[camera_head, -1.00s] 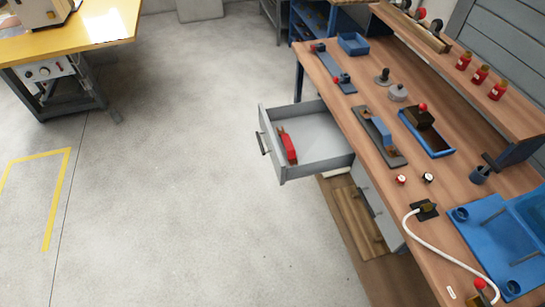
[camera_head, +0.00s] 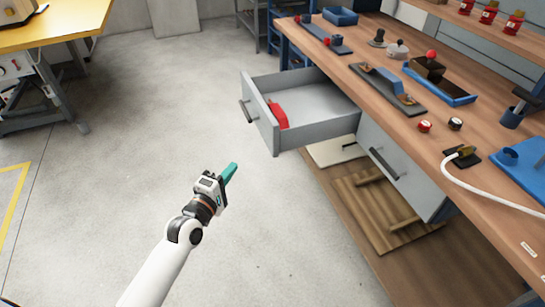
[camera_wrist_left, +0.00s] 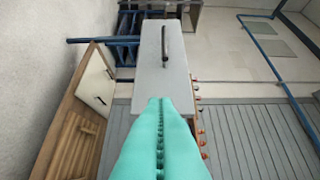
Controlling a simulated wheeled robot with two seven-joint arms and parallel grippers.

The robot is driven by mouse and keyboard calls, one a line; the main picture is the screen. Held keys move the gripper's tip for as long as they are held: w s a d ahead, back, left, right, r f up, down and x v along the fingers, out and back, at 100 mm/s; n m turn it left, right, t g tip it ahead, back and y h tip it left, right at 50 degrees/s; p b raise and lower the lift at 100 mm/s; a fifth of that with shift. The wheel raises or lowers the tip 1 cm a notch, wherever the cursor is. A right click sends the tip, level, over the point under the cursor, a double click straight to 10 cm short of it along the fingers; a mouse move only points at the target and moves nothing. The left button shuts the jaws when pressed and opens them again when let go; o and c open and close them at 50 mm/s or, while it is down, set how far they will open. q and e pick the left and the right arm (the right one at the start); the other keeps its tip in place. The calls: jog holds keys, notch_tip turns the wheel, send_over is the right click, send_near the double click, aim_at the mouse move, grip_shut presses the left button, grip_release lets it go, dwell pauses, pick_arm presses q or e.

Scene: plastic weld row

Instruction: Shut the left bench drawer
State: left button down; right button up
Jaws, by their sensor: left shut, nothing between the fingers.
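The left bench drawer (camera_head: 310,112) is pulled far out from under the bench top, with a red object (camera_head: 278,114) lying inside near its front. Its grey front carries a dark bar handle (camera_head: 246,111). In the left wrist view the drawer front (camera_wrist_left: 165,75) stands beyond the fingertips, with the handle (camera_wrist_left: 165,48) on it. My left gripper (camera_head: 231,172) is shut and empty, in front of and below the drawer in the head view. It looks apart from the drawer front. My right gripper is not in view.
The wooden bench top (camera_head: 440,130) holds several tools and fixtures. A second, closed drawer (camera_head: 395,165) sits right of the open one. A low wooden shelf with a slatted board (camera_head: 385,210) lies underneath. A yellow-topped table (camera_head: 60,30) stands at far left. The floor between is clear.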

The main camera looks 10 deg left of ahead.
pick_arm(q)
jog(key=b, duration=0.2)
send_near(268, 134)
jog(key=w+a, duration=0.2)
jog(key=w, duration=0.2)
jog(key=shift+w+d+f, duration=0.1)
jog(key=shift+w+d, duration=0.4)
jog(key=shift+d, duration=0.2)
jog(key=shift+w+d+f, duration=0.1)
jog(key=shift+w+d, duration=0.35)
jog(key=shift+d, duration=0.3)
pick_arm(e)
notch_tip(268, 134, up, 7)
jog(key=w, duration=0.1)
